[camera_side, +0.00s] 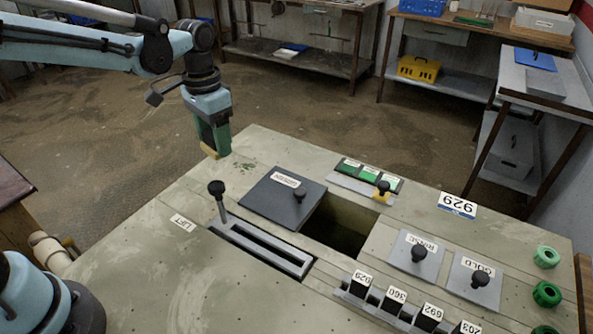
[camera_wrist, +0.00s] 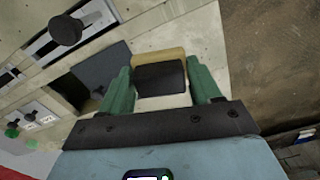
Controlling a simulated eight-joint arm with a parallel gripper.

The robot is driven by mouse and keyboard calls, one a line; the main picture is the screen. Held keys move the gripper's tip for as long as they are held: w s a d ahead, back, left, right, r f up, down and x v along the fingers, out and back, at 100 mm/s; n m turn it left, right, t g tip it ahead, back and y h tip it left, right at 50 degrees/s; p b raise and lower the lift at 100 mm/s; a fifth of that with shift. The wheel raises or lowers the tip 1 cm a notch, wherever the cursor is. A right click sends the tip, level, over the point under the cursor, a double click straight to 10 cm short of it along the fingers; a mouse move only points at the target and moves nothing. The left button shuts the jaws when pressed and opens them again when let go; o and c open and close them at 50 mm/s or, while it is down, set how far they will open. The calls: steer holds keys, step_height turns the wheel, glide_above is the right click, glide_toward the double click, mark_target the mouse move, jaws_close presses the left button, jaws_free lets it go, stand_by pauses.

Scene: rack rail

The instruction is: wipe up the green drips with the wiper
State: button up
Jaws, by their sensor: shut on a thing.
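My gripper (camera_side: 212,138) is at the far left edge of the worktop in the side view, its green fingers pointing down. It is shut on the wiper (camera_side: 209,151), whose tan edge shows below the fingers. In the wrist view the wiper (camera_wrist: 160,77) is a dark block with a tan strip, between the two green fingers. The green drips (camera_side: 243,168) are small dark-green specks on the pale worktop, right of and below the wiper in the side view. The wiper looks apart from them; its height above the top is hard to judge. I see no drips in the wrist view.
The worktop (camera_side: 170,280) holds a dark lid (camera_side: 284,198) with a knob beside an open rectangular well (camera_side: 340,222). A slotted lever plate (camera_side: 262,246) with an upright black-knobbed lever (camera_side: 217,190) stands nearer. Green-labelled plates (camera_side: 368,174) lie behind the well.

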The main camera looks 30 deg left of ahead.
steer(key=w+d+f+m, duration=0.1)
steer(key=w+d+m, duration=0.2)
steer(key=w+m, duration=0.65)
steer(key=m, duration=0.6)
glide_above(257, 173)
steer(key=w, duration=0.1)
steer(key=shift+f, duration=3.5)
step_height(257, 173, down, 2)
steer(key=shift+f, duration=0.1)
steer(key=shift+a, duration=0.8)
steer(key=shift+c, duration=0.4)
steer(key=shift+a, duration=3)
steer(key=shift+d, duration=3.55)
steer(key=shift+s+d, duration=0.3)
steer(key=shift+s, duration=0.15)
steer(key=shift+s+a, duration=0.15)
steer(key=shift+a, duration=3.55)
steer(key=shift+d, duration=3.65)
steer(key=shift+r, duration=4.15)
